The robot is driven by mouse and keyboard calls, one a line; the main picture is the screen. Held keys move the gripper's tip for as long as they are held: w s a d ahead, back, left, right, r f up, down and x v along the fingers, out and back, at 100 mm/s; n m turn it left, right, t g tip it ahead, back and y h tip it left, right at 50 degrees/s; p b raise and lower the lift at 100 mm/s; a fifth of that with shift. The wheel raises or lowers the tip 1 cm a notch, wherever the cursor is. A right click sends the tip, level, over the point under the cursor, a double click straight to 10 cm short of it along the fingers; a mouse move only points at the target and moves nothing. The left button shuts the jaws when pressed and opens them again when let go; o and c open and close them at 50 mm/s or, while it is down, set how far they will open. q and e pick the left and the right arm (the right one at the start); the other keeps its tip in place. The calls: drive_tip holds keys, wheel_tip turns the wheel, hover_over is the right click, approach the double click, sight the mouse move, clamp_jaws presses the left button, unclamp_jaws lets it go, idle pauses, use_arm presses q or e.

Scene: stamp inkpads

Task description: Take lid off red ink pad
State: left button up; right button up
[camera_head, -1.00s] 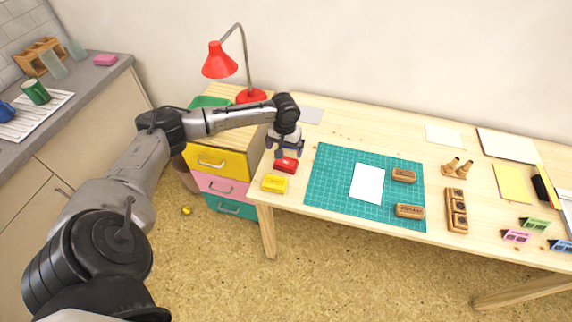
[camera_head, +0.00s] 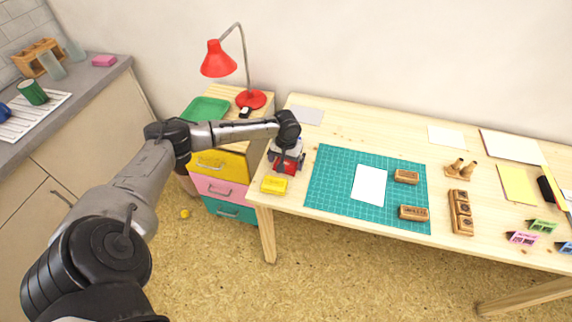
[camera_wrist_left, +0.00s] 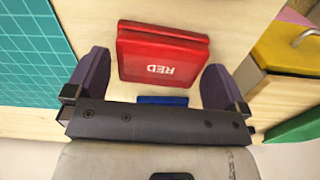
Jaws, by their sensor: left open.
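The red ink pad (camera_head: 291,168) lies near the left end of the wooden table. In the left wrist view its red lid (camera_wrist_left: 160,62) shows the word RED, upside down. My left gripper (camera_head: 287,164) is over the pad and open. In the left wrist view its two dark fingers (camera_wrist_left: 157,83) stand on either side of the pad, with gaps between them and its sides. A blue part shows between the pad and the gripper's palm; I cannot tell what it is. My right gripper is not in view.
A yellow ink pad (camera_head: 273,186) lies just in front of the red one. The green cutting mat (camera_head: 330,185) with white paper lies to the right. A drawer cabinet (camera_head: 222,188) with a red lamp (camera_head: 217,60) stands at the left. Wooden stamps lie on the mat.

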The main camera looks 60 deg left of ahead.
use_arm(q)
drive_tip(key=c, duration=0.8)
drive_tip(key=shift+o, duration=0.2)
